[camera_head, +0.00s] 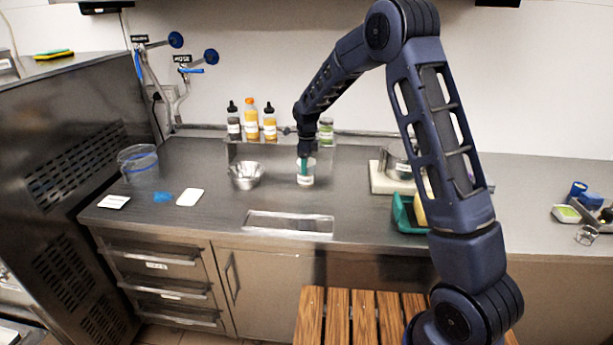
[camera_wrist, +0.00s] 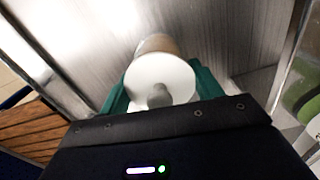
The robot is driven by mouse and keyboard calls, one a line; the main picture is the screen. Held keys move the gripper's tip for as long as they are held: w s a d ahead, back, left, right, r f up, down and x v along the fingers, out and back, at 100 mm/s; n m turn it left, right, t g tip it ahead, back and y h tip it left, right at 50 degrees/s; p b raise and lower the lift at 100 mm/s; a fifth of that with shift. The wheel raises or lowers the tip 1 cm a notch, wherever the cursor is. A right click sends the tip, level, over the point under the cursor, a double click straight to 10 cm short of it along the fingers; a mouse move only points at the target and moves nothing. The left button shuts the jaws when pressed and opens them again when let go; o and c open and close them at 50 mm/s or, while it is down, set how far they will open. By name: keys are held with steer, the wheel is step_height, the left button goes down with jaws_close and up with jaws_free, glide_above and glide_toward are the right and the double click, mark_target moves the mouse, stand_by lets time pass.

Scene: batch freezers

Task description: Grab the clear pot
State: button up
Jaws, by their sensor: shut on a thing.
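A small pale pot (camera_head: 306,178) with a label stands on the grey steel counter, right of the metal bowl. It looks whitish and partly see-through, and I take it as the clear pot. My gripper (camera_head: 304,162) points down at it from above, its teal fingers at the pot's rim. In the wrist view the pot (camera_wrist: 160,78) shows as a round white shape between the teal fingers of my gripper (camera_wrist: 160,90). The gripper is shut on it. Whether its base touches the counter is hard to tell.
A metal bowl (camera_head: 245,176) stands close left. A large clear tub (camera_head: 138,163) stands far left. Several bottles (camera_head: 251,119) line the back shelf. A slot (camera_head: 289,223) lies in front. A teal tray (camera_head: 404,214) and a scale with a pan (camera_head: 385,183) are at right.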

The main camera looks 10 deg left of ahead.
jaws_close()
steer(key=shift+r, duration=0.2)
